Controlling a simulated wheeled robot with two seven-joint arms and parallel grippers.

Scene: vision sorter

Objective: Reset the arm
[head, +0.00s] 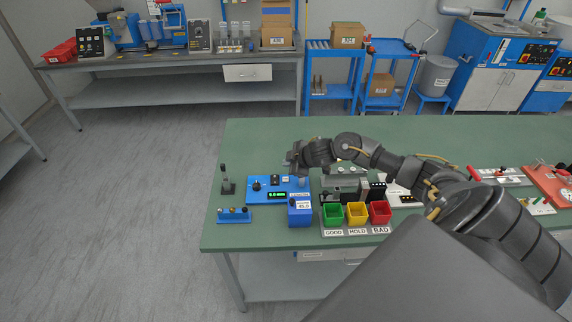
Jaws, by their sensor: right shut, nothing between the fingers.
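My right arm reaches in from the right across the green table. My right gripper (292,161) is shut and empty. In the picture it shows just above the blue control box (263,190), which has a black knob and a small green display. I cannot tell how high above the box it is. A small blue block-shaped unit (299,214) with a white label stands at the box's front right corner. My left gripper is not in view.
A blue strip with knobs (234,215) and a dark upright stand (226,182) are at the left. The table's back left (260,140) is clear.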

